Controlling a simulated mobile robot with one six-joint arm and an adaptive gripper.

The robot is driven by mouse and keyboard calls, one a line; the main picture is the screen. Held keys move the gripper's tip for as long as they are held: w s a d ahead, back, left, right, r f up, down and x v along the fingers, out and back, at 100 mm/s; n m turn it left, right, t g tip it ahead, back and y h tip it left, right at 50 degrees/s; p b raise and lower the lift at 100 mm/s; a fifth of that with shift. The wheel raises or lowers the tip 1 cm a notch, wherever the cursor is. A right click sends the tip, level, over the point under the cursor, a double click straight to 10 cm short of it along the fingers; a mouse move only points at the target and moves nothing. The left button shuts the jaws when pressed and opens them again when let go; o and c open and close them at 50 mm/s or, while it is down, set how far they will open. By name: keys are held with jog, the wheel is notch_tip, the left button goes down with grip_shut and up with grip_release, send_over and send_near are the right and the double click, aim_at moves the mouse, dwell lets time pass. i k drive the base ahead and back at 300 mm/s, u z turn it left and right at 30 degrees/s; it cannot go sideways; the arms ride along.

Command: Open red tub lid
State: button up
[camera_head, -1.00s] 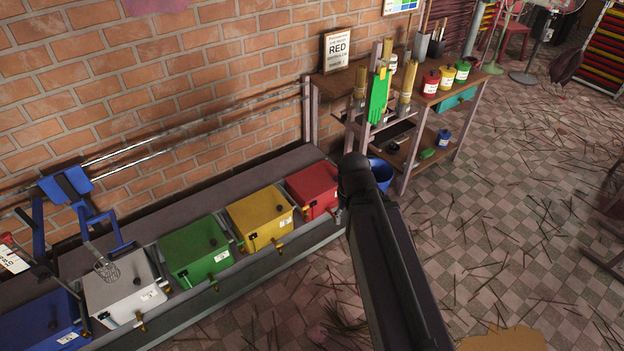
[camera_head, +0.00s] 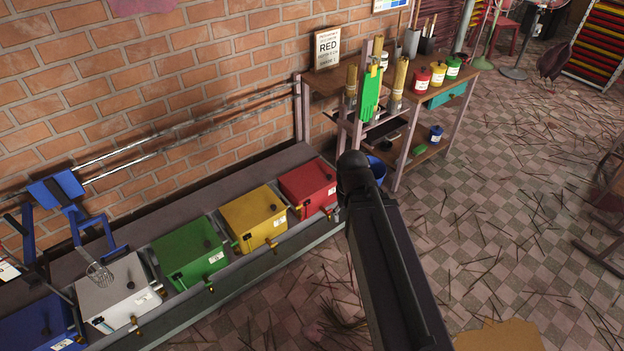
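The red tub (camera_head: 310,188) is the far right one in a row of coloured tubs along the brick wall. Its lid (camera_head: 305,177) is on top and shut, with a small dark knob. My dark arm reaches up from the bottom of the picture, and its far end is just right of the red tub in the picture. My gripper's fingers cannot be made out, so I cannot tell whether it is open or shut.
Yellow (camera_head: 254,218), green (camera_head: 189,252), white (camera_head: 117,291) and blue (camera_head: 42,325) tubs stand left of the red one in a grey trough. A wooden shelf table (camera_head: 440,88) with pots stands behind, beside a blue bucket (camera_head: 377,170). The tiled floor at right is mostly clear, with scattered sticks.

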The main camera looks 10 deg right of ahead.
aim_at(307, 179)
jog(key=u, duration=0.05)
jog(key=i, duration=0.95)
jog(key=z, duration=0.25)
